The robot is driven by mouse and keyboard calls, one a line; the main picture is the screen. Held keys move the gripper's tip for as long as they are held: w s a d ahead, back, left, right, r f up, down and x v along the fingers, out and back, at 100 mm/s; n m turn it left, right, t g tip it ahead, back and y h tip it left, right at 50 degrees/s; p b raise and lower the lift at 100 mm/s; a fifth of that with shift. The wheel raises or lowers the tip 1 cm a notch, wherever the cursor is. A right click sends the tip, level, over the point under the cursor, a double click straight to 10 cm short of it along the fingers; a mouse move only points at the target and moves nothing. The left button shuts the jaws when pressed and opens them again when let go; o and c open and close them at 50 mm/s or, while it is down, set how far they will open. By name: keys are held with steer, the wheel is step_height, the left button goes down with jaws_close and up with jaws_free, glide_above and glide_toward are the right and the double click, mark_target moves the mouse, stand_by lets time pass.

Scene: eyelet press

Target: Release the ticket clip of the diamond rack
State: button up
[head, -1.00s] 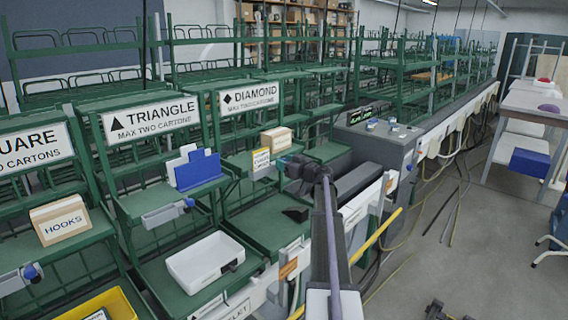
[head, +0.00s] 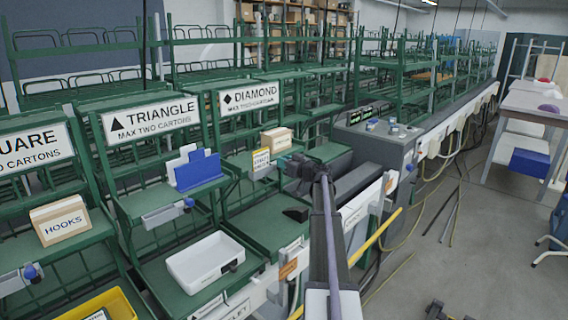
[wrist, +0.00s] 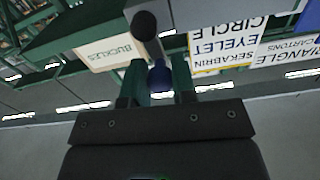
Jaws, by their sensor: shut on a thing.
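The diamond rack, under its DIAMOND sign (head: 250,96), holds a carton (head: 277,139) and a white ticket with a yellow edge (head: 261,160) at its front. The ticket also shows in the wrist view (wrist: 226,47), upside down, reading SEKABRIN, EYELET, CIRCLE. My gripper (head: 287,161) is at the rack's front edge, just right of the ticket, and hides the clip in the head view. In the wrist view my gripper (wrist: 158,84) has its two green fingers on either side of the clip's blue knob (wrist: 158,74), shut on it. The grey clip body (wrist: 190,14) lies beyond.
The carton marked BUCKLES (wrist: 118,52) is close to the fingers in the wrist view. The triangle rack's blue card (head: 198,170) and clip (head: 167,214) are to the left. A white tray (head: 206,262) sits below. A grey machine box (head: 375,145) stands right of my gripper.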

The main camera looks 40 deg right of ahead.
steer(key=shift+d+m, duration=0.2)
steer(key=shift+m, duration=0.5)
steer(key=o, duration=0.9)
steer(key=s, duration=0.7)
steer(key=s+d, duration=0.1)
steer(key=s, duration=0.2)
steer(key=shift+s, duration=0.4)
